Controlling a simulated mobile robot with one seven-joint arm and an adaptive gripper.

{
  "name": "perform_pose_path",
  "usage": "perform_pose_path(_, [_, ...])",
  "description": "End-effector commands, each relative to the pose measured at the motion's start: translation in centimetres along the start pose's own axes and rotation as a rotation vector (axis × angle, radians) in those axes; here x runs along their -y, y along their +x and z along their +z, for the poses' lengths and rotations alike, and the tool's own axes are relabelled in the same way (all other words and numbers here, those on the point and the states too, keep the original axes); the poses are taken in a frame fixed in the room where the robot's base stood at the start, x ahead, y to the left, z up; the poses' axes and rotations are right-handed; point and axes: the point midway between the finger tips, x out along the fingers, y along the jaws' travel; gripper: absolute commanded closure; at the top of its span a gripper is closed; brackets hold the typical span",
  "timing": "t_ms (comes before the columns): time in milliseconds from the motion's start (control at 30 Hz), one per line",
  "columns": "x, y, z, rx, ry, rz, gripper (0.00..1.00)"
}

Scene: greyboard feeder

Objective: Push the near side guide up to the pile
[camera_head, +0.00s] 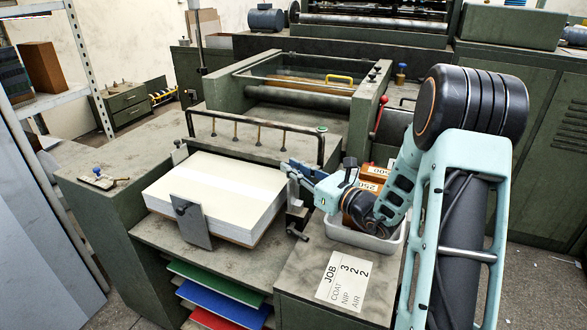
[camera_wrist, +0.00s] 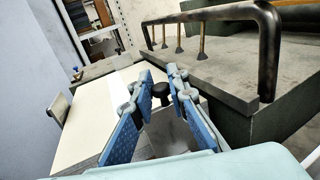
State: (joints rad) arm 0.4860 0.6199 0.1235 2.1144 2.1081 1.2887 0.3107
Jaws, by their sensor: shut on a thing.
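The pile of pale board (camera_head: 215,190) lies on the feeder table, and its top shows in the wrist view (camera_wrist: 88,125). The near side guide (camera_head: 295,188) is a small grey plate at the pile's right side, partly hidden by my gripper (camera_head: 290,168). In the wrist view my gripper (camera_wrist: 161,84) has its two blue-padded fingers on either side of the guide's dark knob (camera_wrist: 160,91), shut on it. The guide's grey plate (camera_wrist: 170,136) shows below the knob. I cannot tell whether the plate touches the pile.
A grey plate with a knob (camera_head: 190,222) stands at the pile's front face. A dark rail (camera_head: 255,123) with hanging rods spans behind the pile. A tray (camera_head: 378,240) with orange boxes sits beneath my arm. A job card (camera_head: 344,278) lies on the right-hand top.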

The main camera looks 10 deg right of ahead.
Motion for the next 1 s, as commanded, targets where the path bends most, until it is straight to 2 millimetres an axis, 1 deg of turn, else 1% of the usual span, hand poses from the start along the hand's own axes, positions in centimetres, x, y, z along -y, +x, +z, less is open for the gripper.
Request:
perform_pose_path(267, [-0.1, 0.1, 0.0, 0.000, 0.000, 0.001, 1.00])
perform_pose_path(367, [-0.4, 0.9, -0.1, 0.001, -0.001, 0.001, 1.00])
perform_pose_path(500, [-1.1, 2.6, -0.1, 0.001, -0.001, 0.002, 1.00])
perform_pose_path(767, [-1.2, 2.8, 0.1, 0.001, -0.001, 0.003, 1.00])
perform_pose_path(800, [-1.2, 2.8, 0.1, 0.001, -0.001, 0.003, 0.81])
perform_pose_path(900, [-1.2, 2.8, 0.1, 0.001, -0.001, 0.002, 0.71])
perform_pose_path(1000, [-1.2, 2.8, 0.0, 0.000, 0.000, 0.002, 0.70])
